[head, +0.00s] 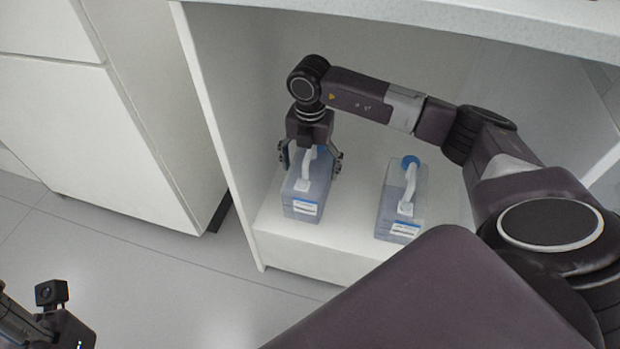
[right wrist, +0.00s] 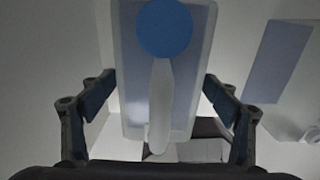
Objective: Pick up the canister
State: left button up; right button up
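Two translucent blue-grey canisters with white handles stand upright inside the white cabinet. The left canister (head: 305,205) is under and between the fingers of my right gripper (head: 310,162). The fingers are spread on either side of its upper part. In the right wrist view, the canister (right wrist: 190,60) with its round blue cap and white handle lies between the open fingers (right wrist: 165,97), with a visible gap on each side. The right canister (head: 390,205) has a blue cap and stands apart from the gripper. Of my left arm, only the wrist area shows at the bottom left; its fingers are out of view.
The cabinet's left side wall (head: 215,120) is close to the left canister. A white countertop (head: 450,18) hangs above the opening. A white drawer unit (head: 90,140) stands on the left. The tiled floor (head: 190,275) in front is clear.

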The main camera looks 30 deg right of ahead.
jog(key=c, duration=1.5)
jog(key=shift+w+r, duration=0.15)
jog(key=shift+c, duration=1.1)
jog(key=shift+r, duration=0.1)
